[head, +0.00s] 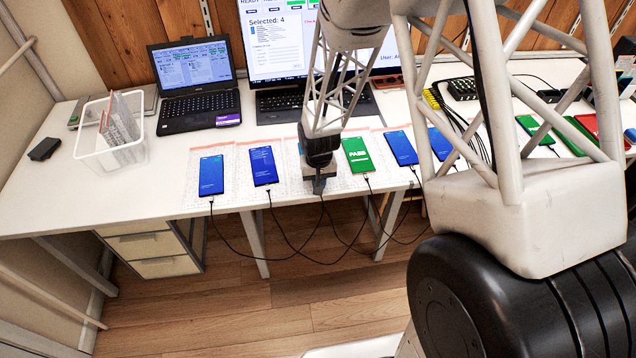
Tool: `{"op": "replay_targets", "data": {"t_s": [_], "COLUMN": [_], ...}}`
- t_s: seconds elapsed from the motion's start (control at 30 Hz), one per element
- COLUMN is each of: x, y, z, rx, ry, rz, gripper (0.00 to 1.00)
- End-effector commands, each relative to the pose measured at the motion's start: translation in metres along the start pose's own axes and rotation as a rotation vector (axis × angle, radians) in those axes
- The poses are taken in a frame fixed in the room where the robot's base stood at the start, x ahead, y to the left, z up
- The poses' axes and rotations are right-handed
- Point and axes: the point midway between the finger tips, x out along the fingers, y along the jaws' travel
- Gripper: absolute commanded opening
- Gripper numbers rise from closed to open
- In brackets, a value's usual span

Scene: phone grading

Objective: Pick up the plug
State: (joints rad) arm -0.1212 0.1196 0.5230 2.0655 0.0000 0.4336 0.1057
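Thin black cables with small plugs run to the near ends of the phones. One plug (211,200) is at the leftmost blue phone (211,176), another (268,189) at the second blue phone (263,166), and another (366,178) at the green phone marked PASS (357,156). My gripper (318,188) points down at the table's front edge, between the second blue phone and the green phone. A cable (323,208) hangs just below its fingertips. The gripper hides whatever lies under it. I cannot tell whether its fingers are apart or hold a plug.
More blue phones (401,148) lie to the right, partly behind my arm. A white basket (110,140) and a laptop (196,90) stand at the left. Loose cables (300,262) hang over the front edge of the white table (60,200). The table's front left is clear.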

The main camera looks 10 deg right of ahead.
Motion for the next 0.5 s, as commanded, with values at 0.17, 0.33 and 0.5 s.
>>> {"op": "replay_targets", "data": {"t_s": [0.17,0.33,0.5], "x": [0.0,-0.0001,-0.001], "y": [0.0,0.0,0.0], "z": [0.0,0.0,-0.0002], "rx": [0.0,0.0,0.0], "ry": [0.0,0.0,0.0], "rz": [0.0,0.0,0.0], "gripper": [0.0,0.0,0.0]}}
